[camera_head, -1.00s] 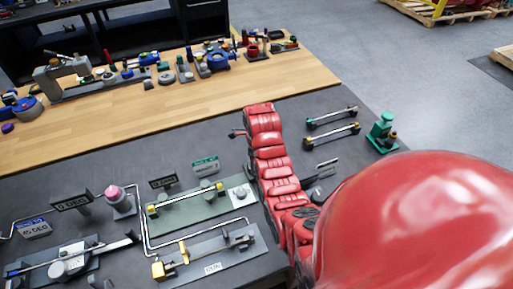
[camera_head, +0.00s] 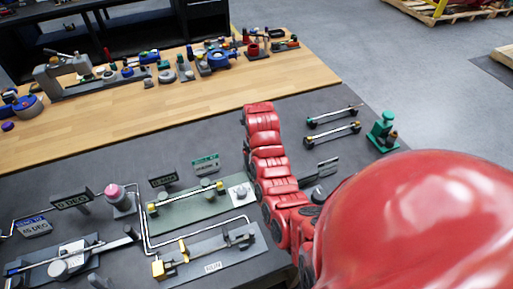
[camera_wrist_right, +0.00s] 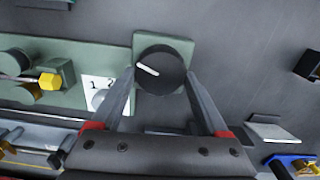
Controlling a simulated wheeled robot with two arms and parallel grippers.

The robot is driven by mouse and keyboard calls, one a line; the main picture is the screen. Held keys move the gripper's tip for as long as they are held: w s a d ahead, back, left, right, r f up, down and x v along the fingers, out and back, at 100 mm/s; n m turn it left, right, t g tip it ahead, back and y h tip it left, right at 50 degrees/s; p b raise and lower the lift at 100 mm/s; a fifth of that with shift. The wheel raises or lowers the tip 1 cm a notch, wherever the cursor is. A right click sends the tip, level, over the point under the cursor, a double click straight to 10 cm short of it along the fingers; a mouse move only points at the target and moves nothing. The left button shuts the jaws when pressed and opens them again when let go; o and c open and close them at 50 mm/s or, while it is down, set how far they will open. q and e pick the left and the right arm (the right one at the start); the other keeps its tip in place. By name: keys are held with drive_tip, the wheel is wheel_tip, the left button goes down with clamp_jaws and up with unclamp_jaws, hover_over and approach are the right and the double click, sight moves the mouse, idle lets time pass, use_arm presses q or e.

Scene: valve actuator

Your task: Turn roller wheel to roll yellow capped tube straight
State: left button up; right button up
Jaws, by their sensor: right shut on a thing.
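The yellow capped tube (camera_head: 185,199) lies on rollers along the green base plate (camera_head: 190,215) in the head view. Its yellow end (camera_wrist_right: 48,81) shows at the left in the right wrist view. The roller wheel, a round black knob (camera_wrist_right: 160,70) with a white line across its face, sits at the end of the green base. The white line is tilted. My right gripper (camera_wrist_right: 159,80) is shut on this knob, one finger on each side. In the head view my red right arm hides the knob and the gripper. My left gripper is in neither view.
A white "1 2" plate (camera_wrist_right: 104,92) sits close left of the knob. A grey fixture (camera_head: 212,257) with a bent pipe lies in front of the green base. Two capped rods (camera_head: 332,133) and a green bottle-like item (camera_head: 382,128) stand at right.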

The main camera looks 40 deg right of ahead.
drive_tip(key=shift+m, duration=0.6)
